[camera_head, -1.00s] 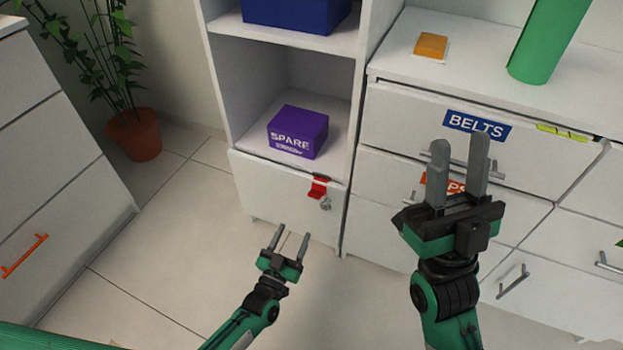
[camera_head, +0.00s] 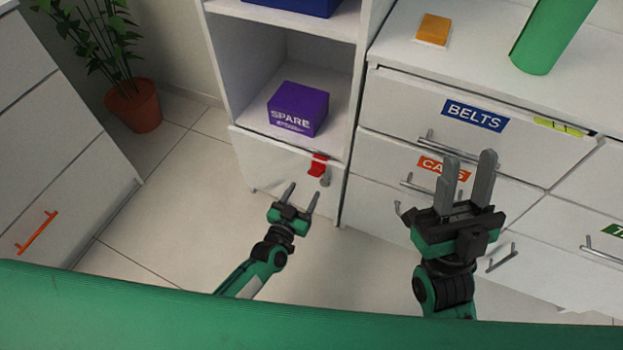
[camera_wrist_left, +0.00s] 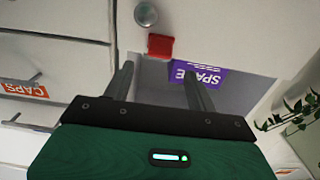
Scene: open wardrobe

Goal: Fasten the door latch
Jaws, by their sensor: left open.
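The red door latch (camera_head: 318,165) sits at the top edge of the small white door (camera_head: 275,166) under the open shelf. A round grey knob (camera_head: 325,180) is just below it. In the left wrist view the red latch (camera_wrist_left: 160,46) shows beyond the fingertips, with the knob (camera_wrist_left: 146,14) near it. My left gripper (camera_head: 302,193) is open and empty, in front of and below the latch, apart from it. My right gripper (camera_head: 468,168) is in front of the drawers, its fingers pointing up and apart, with nothing between them.
A purple SPARE box (camera_head: 298,108) stands on the shelf above the door. A potted plant (camera_head: 135,104) stands at back left.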

